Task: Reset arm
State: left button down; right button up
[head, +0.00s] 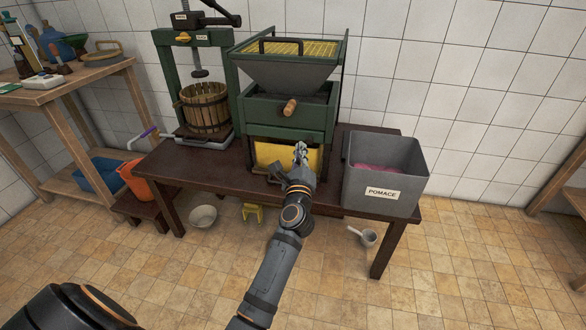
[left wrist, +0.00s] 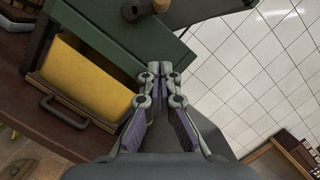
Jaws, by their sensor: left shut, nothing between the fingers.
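My left arm reaches up from the bottom of the head view to the front of the green crusher (head: 288,115). My left gripper (head: 300,150) is shut and empty, in front of the yellow drawer-like bin (head: 272,155) under the crusher. In the left wrist view the gripper's fingertips (left wrist: 160,70) meet, with the green housing behind them and the yellow panel (left wrist: 88,80) with its dark handle to their left. I cannot tell from these views whether the fingertips touch the crusher. My right gripper is not in view.
A grey bin labelled POMACE (head: 383,193) stands right on the dark table (head: 225,170). A basket press (head: 205,108) stands left. An orange bucket (head: 138,178), white bowl (head: 203,217) and ladle (head: 369,237) sit lower.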

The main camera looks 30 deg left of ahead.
pick_arm(q)
jog(key=shift+s+d+f, duration=0.15)
jog(key=shift+s, duration=0.1)
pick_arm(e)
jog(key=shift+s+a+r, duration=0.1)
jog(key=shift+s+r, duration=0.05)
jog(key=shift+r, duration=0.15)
